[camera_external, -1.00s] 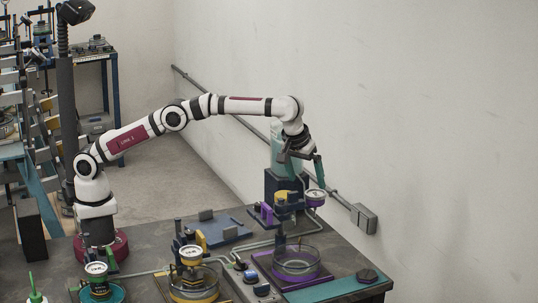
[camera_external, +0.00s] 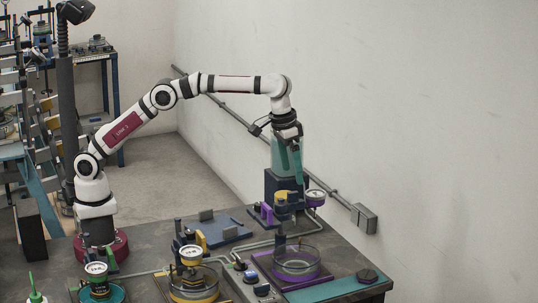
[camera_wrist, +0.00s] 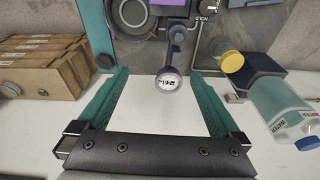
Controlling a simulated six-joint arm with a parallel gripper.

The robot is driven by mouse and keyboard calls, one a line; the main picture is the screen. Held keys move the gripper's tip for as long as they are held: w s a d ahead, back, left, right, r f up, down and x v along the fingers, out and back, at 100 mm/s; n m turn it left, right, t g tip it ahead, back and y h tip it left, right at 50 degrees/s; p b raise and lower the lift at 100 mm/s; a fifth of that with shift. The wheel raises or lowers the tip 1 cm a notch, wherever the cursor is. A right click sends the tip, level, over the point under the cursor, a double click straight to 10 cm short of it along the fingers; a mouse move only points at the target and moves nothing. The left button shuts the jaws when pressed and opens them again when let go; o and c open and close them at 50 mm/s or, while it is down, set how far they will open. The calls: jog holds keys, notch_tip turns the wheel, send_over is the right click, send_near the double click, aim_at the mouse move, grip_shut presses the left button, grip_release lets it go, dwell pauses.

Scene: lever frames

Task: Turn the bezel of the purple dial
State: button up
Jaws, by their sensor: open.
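My gripper (camera_external: 290,180) points down, above and to the left of the dial in the external view. Its teal fingers are apart and empty. In the wrist view the dial appears between the fingertips of the gripper (camera_wrist: 160,76), not touching either finger.
A water bottle (camera_wrist: 287,110) stands right of the dial in the wrist view; cardboard boxes (camera_wrist: 40,65) are at left. A glass dish (camera_external: 297,262) sits on a purple base in front. A yellow dial (camera_external: 190,254) and a green dial (camera_external: 96,268) stand further left.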

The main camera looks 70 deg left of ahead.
jog(key=w+a+r+m+h, duration=0.45)
jog(key=a+r+m, duration=0.3)
jog(key=m, duration=0.35)
send_near(315, 192)
jog(key=shift+y, duration=0.35)
jog(key=x, duration=0.7)
jog(key=shift+d+f, duration=0.15)
jog(key=shift+d, duration=0.25)
jog(key=shift+c, duration=0.2)
jog(key=c, duration=1.3)
jog(key=n, duration=0.2)
jog(key=n+t+y, duration=0.1)
jog(key=n, duration=0.1)
jog(key=shift+s+d+n+t, duration=0.15)
jog(key=shift+n+t, duration=0.15)
jog(key=shift+n, duration=0.1)
